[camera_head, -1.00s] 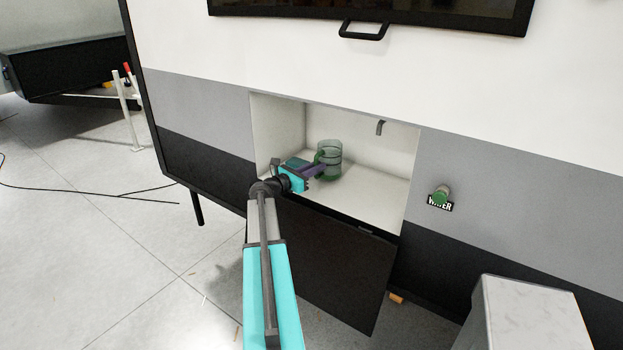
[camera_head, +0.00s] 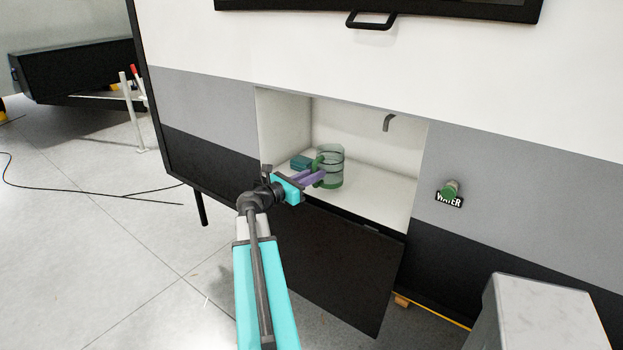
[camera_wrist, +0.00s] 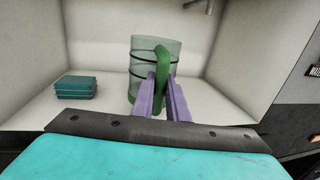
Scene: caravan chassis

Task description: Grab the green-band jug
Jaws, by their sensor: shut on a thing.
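The green-band jug (camera_head: 331,167) is a clear greenish cylinder with dark bands and a green handle. It stands upright on the white floor of an open compartment in the caravan's side. In the wrist view the jug (camera_wrist: 148,62) is straight ahead, with its green handle (camera_wrist: 163,72) between the purple fingers. My gripper (camera_head: 320,177) reaches in from the front left and is shut on the handle. The gripper also shows in the wrist view (camera_wrist: 162,84). The fingers hide the lower part of the handle.
A teal block (camera_wrist: 76,87) lies in the compartment to the jug's left. A grey hook-shaped spout (camera_head: 388,122) hangs at the back right. The compartment's black door (camera_head: 330,265) hangs open below. A grey box (camera_head: 540,315) stands at the lower right, below the WATER inlet (camera_head: 450,192).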

